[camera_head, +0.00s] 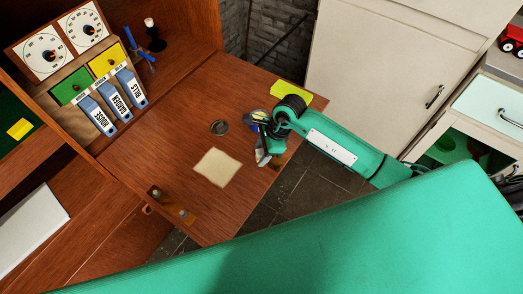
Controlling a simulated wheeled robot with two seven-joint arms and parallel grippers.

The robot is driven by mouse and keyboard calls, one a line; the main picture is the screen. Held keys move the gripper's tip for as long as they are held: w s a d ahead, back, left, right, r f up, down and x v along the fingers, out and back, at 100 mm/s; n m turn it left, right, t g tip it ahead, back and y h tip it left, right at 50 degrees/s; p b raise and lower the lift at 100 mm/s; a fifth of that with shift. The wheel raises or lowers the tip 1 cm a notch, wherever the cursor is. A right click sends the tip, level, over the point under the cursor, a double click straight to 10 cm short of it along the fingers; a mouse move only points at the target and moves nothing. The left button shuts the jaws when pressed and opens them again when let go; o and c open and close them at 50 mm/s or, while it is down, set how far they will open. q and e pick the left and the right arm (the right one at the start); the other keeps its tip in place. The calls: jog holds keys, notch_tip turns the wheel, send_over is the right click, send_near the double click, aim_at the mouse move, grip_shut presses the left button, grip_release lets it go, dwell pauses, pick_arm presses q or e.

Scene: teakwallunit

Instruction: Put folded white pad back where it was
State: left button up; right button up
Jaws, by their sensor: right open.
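A cream-white square pad (217,167) lies flat on the lowered wooden desk flap (150,150), towards its front edge. My right gripper (262,151) is open, over the flap's right edge, to the right of the pad and apart from it. I see nothing between its fingers. My left gripper is not in view.
A small dark disc (219,128) lies behind the pad, and a yellow pad (291,94) lies at the flap's far right corner. Blue labelled binders (113,103), dials (60,44) and drawers stand at the back left. A white sheet-like thing (28,225) lies lower left.

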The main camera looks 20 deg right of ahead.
aim_at(262, 151)
jog(key=v, duration=0.3)
jog(key=shift+w+d+r, duration=0.1)
jog(key=shift+d+r, duration=0.1)
jog(key=shift+r, duration=0.1)
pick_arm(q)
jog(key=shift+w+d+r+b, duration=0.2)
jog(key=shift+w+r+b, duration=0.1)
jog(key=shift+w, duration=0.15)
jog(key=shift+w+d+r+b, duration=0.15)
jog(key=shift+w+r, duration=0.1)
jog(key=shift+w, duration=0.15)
pick_arm(e)
jog(key=v, duration=0.8)
jog(key=shift+r, duration=0.15)
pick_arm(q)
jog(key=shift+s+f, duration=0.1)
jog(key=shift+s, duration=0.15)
